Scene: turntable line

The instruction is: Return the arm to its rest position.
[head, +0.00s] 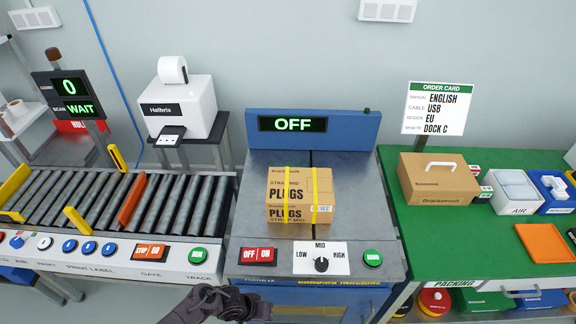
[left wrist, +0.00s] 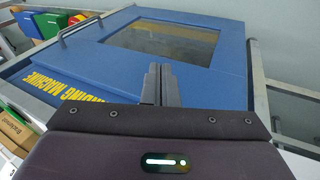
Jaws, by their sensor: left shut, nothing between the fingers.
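My left gripper (head: 262,309) is low at the bottom middle of the head view, in front of the strapping machine's blue base. In the left wrist view its two dark fingers (left wrist: 157,84) are together with nothing between them. They point toward the blue front panel (left wrist: 115,50) of the machine, which has a window and a handle. My right gripper is in neither view.
A strapped PLUGS carton (head: 300,196) sits on the machine top (head: 350,225), whose display (head: 292,124) reads OFF. A roller conveyor (head: 170,205) lies left. A green packing table (head: 425,250) with a handled carton (head: 438,183) stands right.

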